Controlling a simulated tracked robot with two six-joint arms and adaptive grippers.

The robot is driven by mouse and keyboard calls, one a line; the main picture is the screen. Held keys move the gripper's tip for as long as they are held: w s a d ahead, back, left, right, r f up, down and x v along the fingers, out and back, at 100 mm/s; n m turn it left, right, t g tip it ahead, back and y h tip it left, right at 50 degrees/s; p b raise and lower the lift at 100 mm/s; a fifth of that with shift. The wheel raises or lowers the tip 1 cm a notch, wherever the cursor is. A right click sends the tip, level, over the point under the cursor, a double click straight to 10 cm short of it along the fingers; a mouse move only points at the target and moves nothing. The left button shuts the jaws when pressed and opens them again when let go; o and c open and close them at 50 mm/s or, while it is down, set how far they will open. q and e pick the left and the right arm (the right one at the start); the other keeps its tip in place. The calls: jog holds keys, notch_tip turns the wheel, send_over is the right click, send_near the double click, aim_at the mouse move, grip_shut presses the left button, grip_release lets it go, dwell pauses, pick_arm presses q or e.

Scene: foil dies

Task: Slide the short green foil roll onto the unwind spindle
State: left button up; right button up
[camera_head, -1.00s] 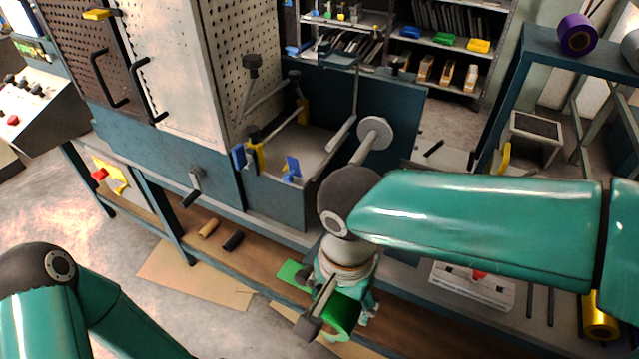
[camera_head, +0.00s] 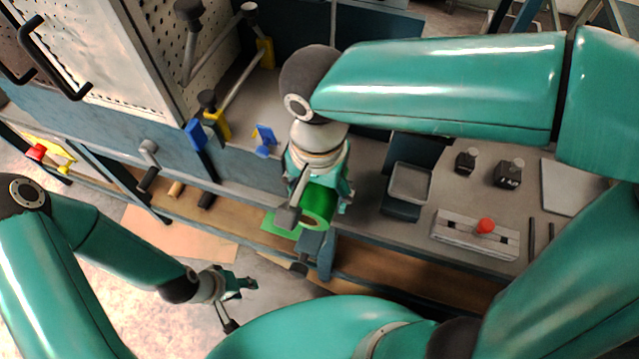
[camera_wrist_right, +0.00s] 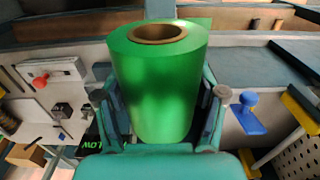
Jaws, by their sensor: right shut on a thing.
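The short green foil roll (camera_head: 320,200) has a brown hollow core and is held in my right gripper (camera_head: 318,190) over the front edge of the machine bench. In the right wrist view the roll (camera_wrist_right: 160,85) sits between the two fingers of that gripper (camera_wrist_right: 160,110), its open core end facing away from the palm. My left gripper (camera_head: 236,300) hangs low at the front left, its fingers apart and empty, clear of the bench. I cannot make out the unwind spindle now; my right arm covers the part of the machine behind the roll.
To the right are a small tray (camera_head: 409,183), dark weights (camera_head: 509,173) and a red-knobbed fixture (camera_head: 476,234).

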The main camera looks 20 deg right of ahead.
jog(key=shift+w+d, duration=0.1)
jog(key=shift+w, duration=0.35)
jog(key=shift+w+d+p, duration=0.25)
jog(key=shift+w+d, duration=0.5)
jog(key=shift+w, duration=0.3)
jog(key=shift+w+d+p, duration=0.25)
jog(key=shift+w+d, duration=0.45)
jog(key=shift+w, duration=0.3)
jog(key=shift+w+r, duration=0.1)
jog(key=shift+w, duration=0.05)
dwell(0.4)
jog(key=shift+w+d+p, duration=0.45)
jog(key=shift+w+d, duration=0.4)
jog(key=shift+w, duration=0.25)
jog(key=shift+w+d+p, duration=0.4)
jog(key=shift+w+d, duration=0.4)
jog(key=shift+w, duration=0.3)
jog(key=shift+w+d+p, duration=0.45)
jog(key=shift+w+d, duration=0.2)
jog(key=shift+w, duration=0.35)
jog(key=shift+w+d+p, duration=0.5)
jog(key=shift+w+d, duration=0.15)
jog(key=shift+w, duration=0.3)
jog(key=shift+w+d+p, duration=0.45)
jog(key=shift+w+d, duration=0.2)
jog(key=shift+w, duration=0.35)
